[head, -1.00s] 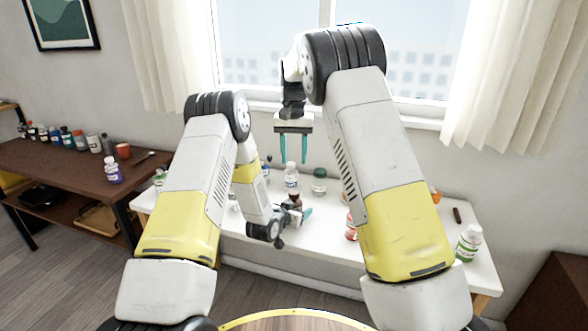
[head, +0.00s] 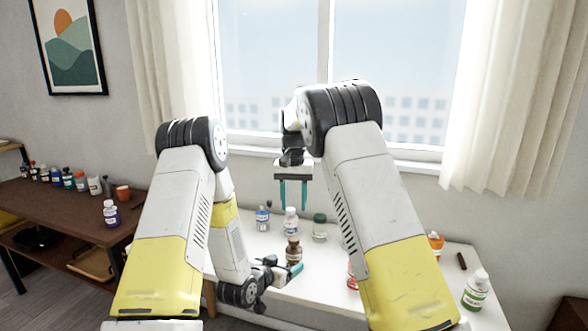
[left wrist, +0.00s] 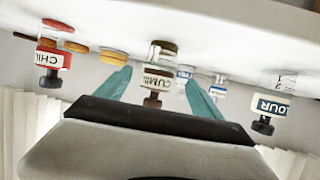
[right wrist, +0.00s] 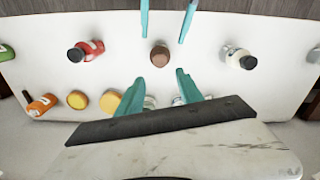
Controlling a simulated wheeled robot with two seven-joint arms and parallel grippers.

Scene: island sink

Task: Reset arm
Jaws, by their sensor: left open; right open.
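My left gripper (head: 292,272) is low in the head view, open and empty, in front of a brown cumin bottle (head: 292,252). In the left wrist view, which is upside down, the cumin bottle (left wrist: 157,76) shows between the two teal fingers (left wrist: 158,92), standing beyond them on the table. My right gripper (head: 293,192) hangs higher up with its fingers pointing down, open and empty. In the right wrist view the bottle's brown cap (right wrist: 160,57) lies ahead of the right gripper's open fingers (right wrist: 157,92), with the left gripper's fingers (right wrist: 167,20) beyond it.
The white table (head: 325,262) also holds a white-capped bottle (head: 290,222), a green-lidded jar (head: 320,230), a blue-labelled bottle (head: 262,220) and a green-labelled bottle (head: 476,290). A brown shelf (head: 60,215) with several bottles stands left. A window (head: 400,70) is behind.

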